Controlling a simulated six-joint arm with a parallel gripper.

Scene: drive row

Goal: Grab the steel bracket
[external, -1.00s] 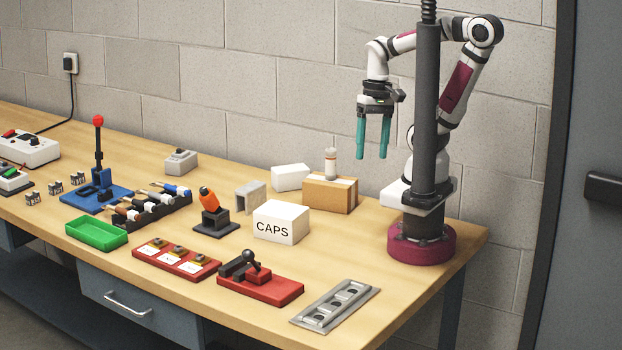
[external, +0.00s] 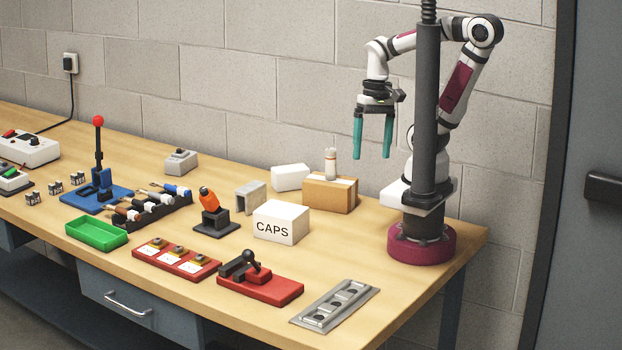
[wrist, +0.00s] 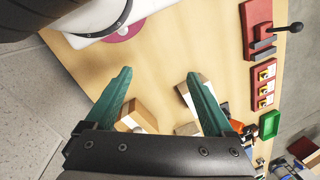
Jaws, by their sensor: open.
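The steel bracket (external: 250,195) looks like a grey upside-down U. It stands on the bench in the external view, behind the white CAPS box (external: 281,222) and beside a plain white box (external: 290,177). My gripper (external: 372,157) has two teal fingers that point down, apart and empty. It hangs well above the bench, to the right of the bracket and above the right side of the cardboard box. In the wrist view my gripper (wrist: 154,78) shows both fingers spread over bare bench. I cannot clearly pick out the bracket there.
A cardboard box (external: 318,195) with a white bottle (external: 330,163) on it stands right of the bracket. An orange-handled tool in a dark stand (external: 213,215) is to its left. A metal plate with holes (external: 335,305) lies at the front right. Bare bench lies between plate and CAPS box.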

